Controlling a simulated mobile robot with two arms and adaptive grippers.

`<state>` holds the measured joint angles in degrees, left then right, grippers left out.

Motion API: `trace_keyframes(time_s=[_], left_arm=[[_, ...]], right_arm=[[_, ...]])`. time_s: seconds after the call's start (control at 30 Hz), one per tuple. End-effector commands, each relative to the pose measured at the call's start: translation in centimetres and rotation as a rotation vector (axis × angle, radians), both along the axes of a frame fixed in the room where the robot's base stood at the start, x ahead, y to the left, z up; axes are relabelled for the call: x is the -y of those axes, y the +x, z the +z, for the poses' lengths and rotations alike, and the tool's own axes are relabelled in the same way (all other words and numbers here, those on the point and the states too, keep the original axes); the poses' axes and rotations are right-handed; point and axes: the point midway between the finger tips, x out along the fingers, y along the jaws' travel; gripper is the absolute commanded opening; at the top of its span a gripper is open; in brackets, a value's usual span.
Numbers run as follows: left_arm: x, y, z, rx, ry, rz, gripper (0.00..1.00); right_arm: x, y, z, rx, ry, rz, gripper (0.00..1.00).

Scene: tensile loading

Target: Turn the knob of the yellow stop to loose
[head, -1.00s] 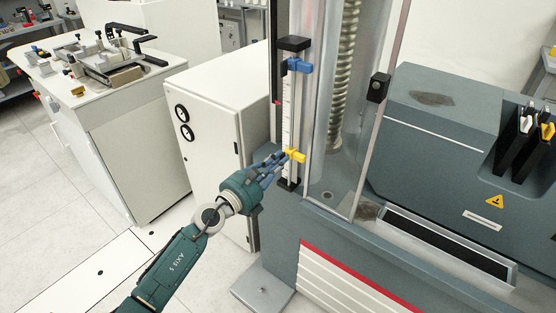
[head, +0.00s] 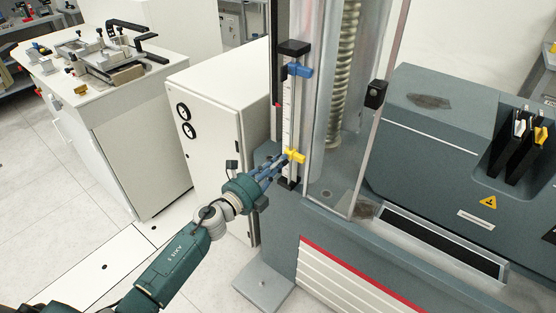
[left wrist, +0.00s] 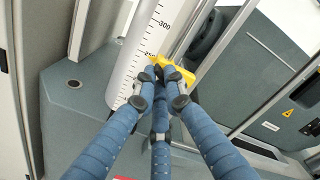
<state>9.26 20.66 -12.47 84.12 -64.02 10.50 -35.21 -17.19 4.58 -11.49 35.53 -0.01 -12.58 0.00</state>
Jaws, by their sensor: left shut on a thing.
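The yellow stop (head: 295,156) sits low on the upright scale (head: 289,115) at the machine's front left edge. It also shows in the left wrist view (left wrist: 178,69), just past my fingertips. My left gripper (head: 282,160) comes in from the left and is shut on the yellow stop's knob. A blue stop (head: 299,68) sits higher on the same scale. My right gripper is not in view.
The clear guard (head: 325,170) stands just right of the scale. A black clip (head: 376,94) is on its edge. A white cabinet (head: 207,100) stands left of the scale, behind my arm. Floor to the left is open.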

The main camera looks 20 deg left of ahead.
Motion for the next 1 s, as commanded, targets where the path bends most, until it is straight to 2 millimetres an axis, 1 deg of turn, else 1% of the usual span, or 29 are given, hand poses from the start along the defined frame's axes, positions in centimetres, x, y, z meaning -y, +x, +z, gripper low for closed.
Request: trace_keyframes(time_s=[0.03,0.3,0.5,0.73,1.0], left_arm=[[-0.1,0.0,0.2,-0.015,-0.040,0.002,0.00],[0.0,0.0,0.0,-0.096,-0.265,0.002,0.00],[0.0,0.0,-0.1,-0.143,-0.394,0.003,0.00],[0.0,0.0,-0.1,-0.175,-0.485,0.002,0.00],[0.0,0.0,-0.2,-0.190,-0.526,0.002,0.00]], right_arm=[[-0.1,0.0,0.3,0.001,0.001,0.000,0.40],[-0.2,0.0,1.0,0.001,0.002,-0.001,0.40],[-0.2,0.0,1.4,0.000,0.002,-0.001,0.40],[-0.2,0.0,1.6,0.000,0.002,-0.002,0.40],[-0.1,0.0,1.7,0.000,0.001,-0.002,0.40]])
